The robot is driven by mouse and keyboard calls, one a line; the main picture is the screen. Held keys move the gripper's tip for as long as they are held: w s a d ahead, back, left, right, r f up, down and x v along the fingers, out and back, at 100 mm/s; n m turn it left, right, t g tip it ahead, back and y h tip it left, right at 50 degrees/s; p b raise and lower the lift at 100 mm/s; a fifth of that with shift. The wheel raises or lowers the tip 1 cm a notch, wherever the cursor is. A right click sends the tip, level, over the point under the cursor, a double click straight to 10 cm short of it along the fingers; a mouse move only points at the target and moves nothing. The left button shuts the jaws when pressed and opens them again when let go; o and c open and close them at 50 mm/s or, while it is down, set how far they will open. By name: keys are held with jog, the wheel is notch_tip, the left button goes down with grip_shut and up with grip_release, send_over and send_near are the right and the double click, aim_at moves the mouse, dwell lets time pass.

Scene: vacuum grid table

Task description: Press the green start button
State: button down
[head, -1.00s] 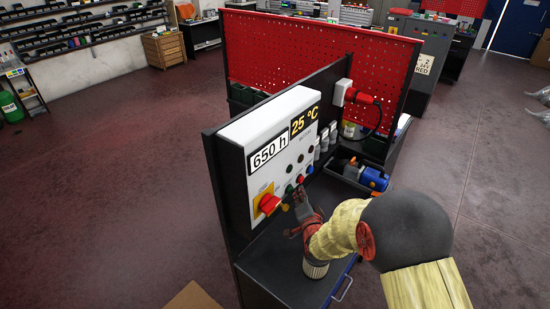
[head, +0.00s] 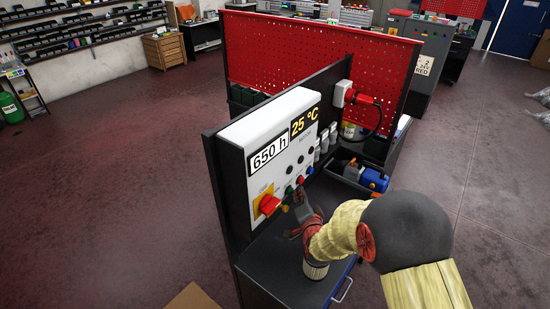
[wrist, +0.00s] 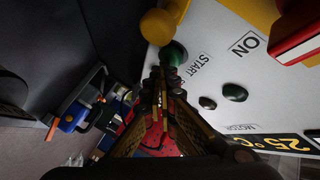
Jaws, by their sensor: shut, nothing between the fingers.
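The green start button (head: 289,190) is on the lower part of the white control panel (head: 262,132), right of the red rotary switch (head: 268,204). In the wrist view the green button (wrist: 173,54) shows beside the word START. My gripper (head: 299,203) is in front of the panel's lower edge. In the wrist view my gripper (wrist: 160,76) is shut and empty, its fingertips just below the green button in the picture.
A yellow knob (wrist: 158,27) sits close to the fingertips. A red button (head: 300,180) and a blue button (head: 309,170) are beside the green one. A bin with a blue tool (head: 374,179) stands right of the panel. The dark tabletop (head: 275,273) below is mostly clear.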

jog(key=shift+a, duration=0.1)
jog(key=shift+w+a+b, duration=0.2)
jog(key=shift+a+b, duration=0.1)
jog(key=shift+b, duration=0.2)
jog(key=shift+d, duration=0.1)
jog(key=shift+s+d+b, duration=0.2)
jog(key=shift+d+b, duration=0.05)
jog(key=shift+b, duration=0.1)
jog(key=shift+d, duration=0.1)
dwell(0.3)
jog(key=shift+s+d, duration=0.55)
jog(key=shift+d, duration=0.25)
jog(key=shift+s+d, duration=0.6)
jog(key=shift+d, duration=0.25)
jog(key=shift+s+d, duration=0.55)
jog(key=shift+d, duration=0.25)
